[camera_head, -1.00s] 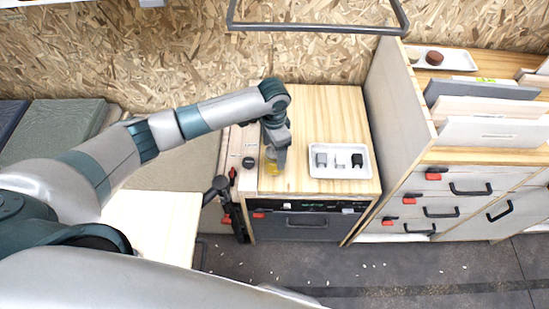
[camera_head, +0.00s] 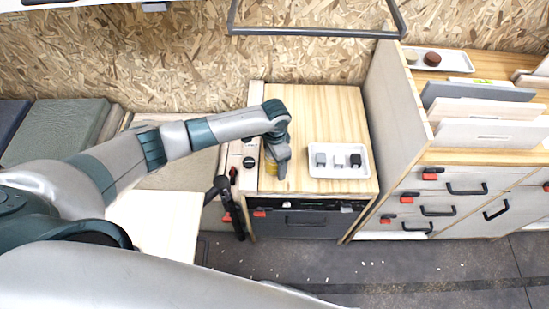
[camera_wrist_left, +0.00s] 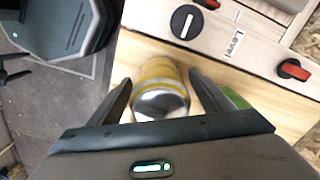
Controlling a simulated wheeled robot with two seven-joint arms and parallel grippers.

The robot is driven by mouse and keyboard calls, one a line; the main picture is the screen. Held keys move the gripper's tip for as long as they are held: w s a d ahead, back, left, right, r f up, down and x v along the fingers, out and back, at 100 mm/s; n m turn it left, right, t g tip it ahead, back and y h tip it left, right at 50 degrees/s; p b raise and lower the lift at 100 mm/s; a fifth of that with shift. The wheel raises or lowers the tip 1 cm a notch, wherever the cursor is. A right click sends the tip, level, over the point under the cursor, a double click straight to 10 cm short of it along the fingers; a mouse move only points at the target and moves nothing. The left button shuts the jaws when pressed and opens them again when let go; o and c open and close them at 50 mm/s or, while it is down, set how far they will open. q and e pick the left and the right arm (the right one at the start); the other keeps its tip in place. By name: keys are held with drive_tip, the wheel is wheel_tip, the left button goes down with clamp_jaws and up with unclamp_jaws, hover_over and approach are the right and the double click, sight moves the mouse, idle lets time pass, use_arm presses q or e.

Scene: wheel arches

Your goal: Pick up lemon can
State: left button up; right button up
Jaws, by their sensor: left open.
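The lemon can (camera_wrist_left: 160,90) has a yellow body and a silvery end, and lies between the two fingers of my open left gripper (camera_wrist_left: 160,95) in the left wrist view. I cannot tell whether the fingers touch the can. A green thing (camera_wrist_left: 235,98) shows beyond the right finger in the wrist view. My right gripper is not in view.
A white tray (camera_head: 340,173) with several small items stands right of the can. A panel with a dark knob (camera_wrist_left: 186,22) and a red-and-black switch (camera_wrist_left: 293,70) lies beside it. A tall wooden side wall (camera_head: 397,110) bounds the counter on the right.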

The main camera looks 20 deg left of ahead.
use_arm(q)
drive_tip(key=shift+f, duration=0.15)
drive_tip(key=shift+c, duration=0.3)
drive_tip(key=c, duration=1.4)
drive_tip(key=shift+o, duration=0.2)
drive_tip(key=shift+r, duration=0.2)
drive_tip(key=shift+w+r+b, duration=0.1)
drive_tip(key=shift+r+b, duration=0.25)
drive_tip(key=shift+r, duration=0.25)
wheel_tip(320, 180, up, 2)
drive_tip(key=shift+r+b, duration=0.1)
drive_tip(key=shift+b, duration=0.3)
drive_tip(key=s+d+r+b, duration=0.3)
drive_tip(key=d+r, duration=0.4)
drive_tip(key=d, duration=0.4)
drive_tip(key=shift+d+r, duration=0.15)
drive_tip(key=shift+r, duration=0.05)
